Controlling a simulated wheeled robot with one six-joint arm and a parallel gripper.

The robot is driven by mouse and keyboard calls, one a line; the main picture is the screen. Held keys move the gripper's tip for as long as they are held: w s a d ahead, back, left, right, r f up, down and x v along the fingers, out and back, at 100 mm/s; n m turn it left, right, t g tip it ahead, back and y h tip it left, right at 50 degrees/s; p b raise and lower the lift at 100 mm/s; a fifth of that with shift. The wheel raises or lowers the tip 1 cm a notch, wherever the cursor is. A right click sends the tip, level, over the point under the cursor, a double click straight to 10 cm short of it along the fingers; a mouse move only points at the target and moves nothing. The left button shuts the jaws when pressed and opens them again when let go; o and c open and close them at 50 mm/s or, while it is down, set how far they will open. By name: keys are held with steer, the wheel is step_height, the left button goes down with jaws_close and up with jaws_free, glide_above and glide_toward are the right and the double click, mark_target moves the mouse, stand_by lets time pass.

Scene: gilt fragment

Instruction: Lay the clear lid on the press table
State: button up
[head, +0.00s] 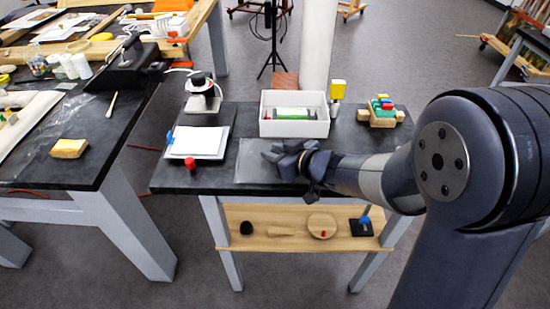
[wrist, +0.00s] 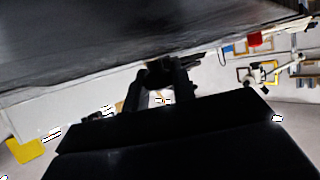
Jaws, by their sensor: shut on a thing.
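The clear lid (head: 248,160) shows in the head view as a thin, see-through grey sheet over the middle of the black-topped table (head: 215,178), taken here as the press table. My gripper (head: 275,158) is at the sheet's right side, low over the tabletop, and is shut on it. I cannot tell whether the sheet touches the table or hangs just above it. In the wrist view my gripper's fingers (wrist: 163,78) are dark, and a broad dark surface fills the top. The lid's outline is not clear there.
Behind the gripper stands a white bin (head: 294,128). A white pad (head: 197,142) and a red knob (head: 190,162) lie to the left. Colored blocks (head: 381,112) stand at the back right. A wooden shelf (head: 275,240) is below. A cluttered table (head: 85,165) stands at the far left.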

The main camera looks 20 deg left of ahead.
steer(key=shift+f, duration=0.25)
steer(key=shift+f, duration=0.15)
steer(key=o, duration=1)
steer(key=shift+r, duration=0.2)
steer(key=shift+s+d+r, duration=0.1)
steer(key=shift+d+r, duration=0.1)
steer(key=shift+d, duration=0.05)
steer(key=p+v, duration=0.2)
steer(key=v, duration=0.8)
steer(key=shift+p, duration=0.35)
steer(key=shift+s+d+r, duration=0.2)
steer(key=shift+s+d, duration=0.15)
steer(key=shift+d, duration=0.25)
